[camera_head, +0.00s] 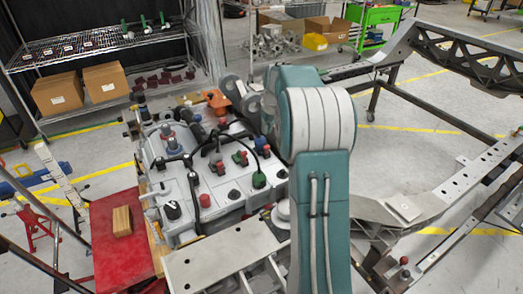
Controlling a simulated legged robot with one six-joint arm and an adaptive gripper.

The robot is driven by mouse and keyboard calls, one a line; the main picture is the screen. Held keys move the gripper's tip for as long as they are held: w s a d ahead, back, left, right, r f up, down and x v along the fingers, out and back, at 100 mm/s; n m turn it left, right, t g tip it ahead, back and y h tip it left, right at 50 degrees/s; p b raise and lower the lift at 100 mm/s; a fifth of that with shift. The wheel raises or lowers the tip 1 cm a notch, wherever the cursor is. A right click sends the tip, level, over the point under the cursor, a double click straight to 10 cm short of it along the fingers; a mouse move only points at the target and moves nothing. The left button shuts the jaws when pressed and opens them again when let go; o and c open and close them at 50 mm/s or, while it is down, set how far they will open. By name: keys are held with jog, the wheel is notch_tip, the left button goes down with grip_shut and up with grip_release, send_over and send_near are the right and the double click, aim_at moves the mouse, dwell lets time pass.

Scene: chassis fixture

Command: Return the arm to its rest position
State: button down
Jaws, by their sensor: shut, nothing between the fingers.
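My arm (322,190), teal with pale grey bands at its joint, rises from the bottom edge right of centre and bends away at the top. Grey rounded parts (240,95) show just left of the bend, above the far end of the grey machine unit. I cannot make out my gripper or its fingertips. The arm hides part of the scene behind it.
A grey machine unit (214,208) with hoses and coloured caps stands left of the arm. A metal chassis frame (458,190) spans the right. A red table (115,250) holds a wooden block (121,221). A wire shelf (95,48) with cardboard boxes (58,92) stands back left.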

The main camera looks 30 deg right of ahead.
jog(key=shift+v, duration=0.8)
jog(key=shift+w, duration=0.2)
jog(key=shift+a+r, duration=0.1)
jog(key=shift+r, duration=0.05)
jog(key=s+a+r+t, duration=0.1)
jog(key=s+a+r, duration=0.45)
jog(key=a, duration=0.35)
jog(key=s+a+r, duration=0.5)
jog(key=s+a, duration=0.2)
jog(key=a, duration=0.1)
jog(key=s+a+f+t, duration=0.1)
jog(key=s+a+f, duration=0.1)
jog(key=s+a, duration=0.3)
jog(key=s+a+f, duration=0.2)
jog(key=s+a, duration=0.3)
jog(key=s, duration=0.9)
jog(key=shift+n+t, duration=0.3)
jog(key=shift+t, duration=0.1)
jog(key=shift+a+f, duration=0.15)
